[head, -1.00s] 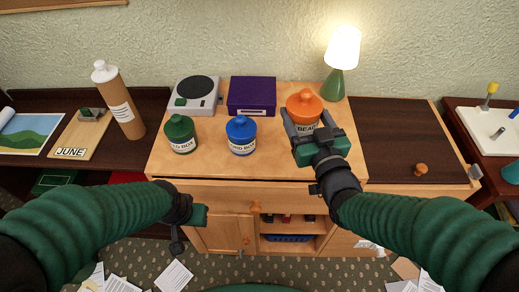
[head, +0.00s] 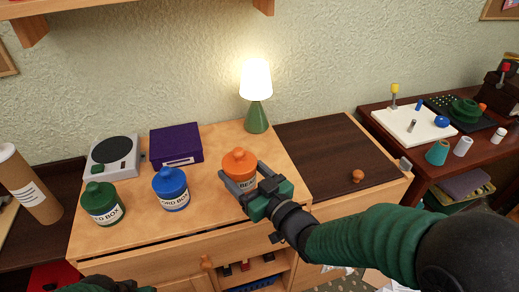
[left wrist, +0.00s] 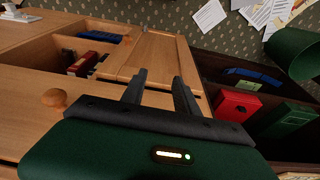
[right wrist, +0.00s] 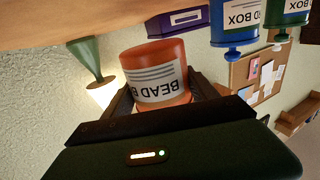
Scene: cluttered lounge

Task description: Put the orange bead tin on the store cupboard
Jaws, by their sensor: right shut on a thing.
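The orange bead tin (head: 239,168), with a knobbed lid and a white label, is between the fingers of my right gripper (head: 252,184). That gripper is shut on it. In the right wrist view the tin (right wrist: 157,70) appears upside down, with "BEAD" on its label; its base seems just clear of the wooden top. The light wood cabinet (head: 135,222) is under it. I cannot tell which piece of furniture is the store cupboard. My left gripper (left wrist: 158,90) is open and empty in the left wrist view, in front of the cabinet's lower part.
A green tin (head: 102,205), a blue tin (head: 171,190), a purple box (head: 176,146), a grey device (head: 113,156) and a lit lamp (head: 257,110) stand on the cabinet. A dark panel (head: 325,155) with a knob (head: 357,176) at right is mostly bare. A dark side table (head: 376,120) holds several items.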

